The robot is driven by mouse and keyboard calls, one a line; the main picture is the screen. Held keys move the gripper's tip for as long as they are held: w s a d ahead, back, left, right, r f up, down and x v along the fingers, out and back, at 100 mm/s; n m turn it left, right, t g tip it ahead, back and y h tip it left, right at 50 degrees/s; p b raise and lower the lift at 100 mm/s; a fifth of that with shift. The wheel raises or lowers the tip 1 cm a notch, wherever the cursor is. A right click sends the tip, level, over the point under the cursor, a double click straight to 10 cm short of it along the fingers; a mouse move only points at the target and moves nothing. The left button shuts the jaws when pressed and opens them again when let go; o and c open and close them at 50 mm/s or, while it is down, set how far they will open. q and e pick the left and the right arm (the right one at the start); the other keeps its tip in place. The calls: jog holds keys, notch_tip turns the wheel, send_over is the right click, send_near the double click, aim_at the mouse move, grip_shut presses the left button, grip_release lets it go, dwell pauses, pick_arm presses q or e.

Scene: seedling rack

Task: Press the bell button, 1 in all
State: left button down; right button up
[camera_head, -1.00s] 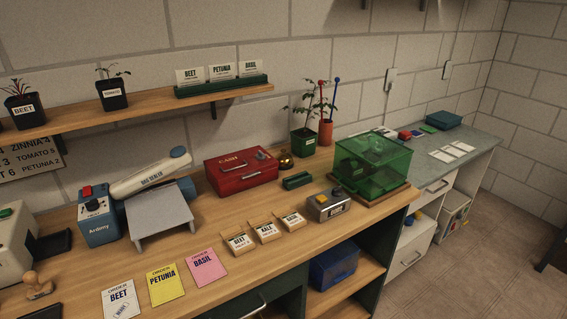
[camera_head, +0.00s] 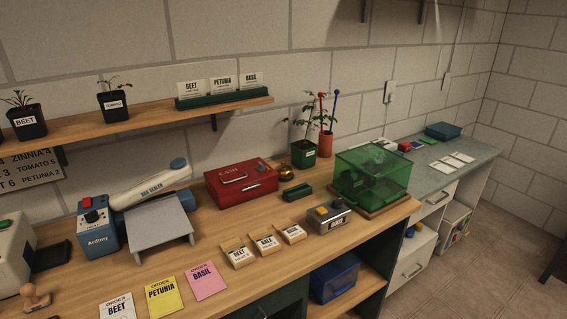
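A small brass desk bell (camera_head: 285,172) stands on the wooden bench, just right of the red cash box (camera_head: 241,182) and behind a small green holder (camera_head: 298,192). Its top button is too small to make out clearly. A grey box with a yellow and a blue button (camera_head: 329,216) sits nearer the front edge, left of the green transparent case (camera_head: 372,172). Neither of my grippers shows in the head view.
Three seed packets (camera_head: 266,243) and coloured order cards (camera_head: 205,281) lie along the front of the bench (camera_head: 225,222). A bag sealer (camera_head: 150,187) and a grey stand (camera_head: 160,222) are at left.

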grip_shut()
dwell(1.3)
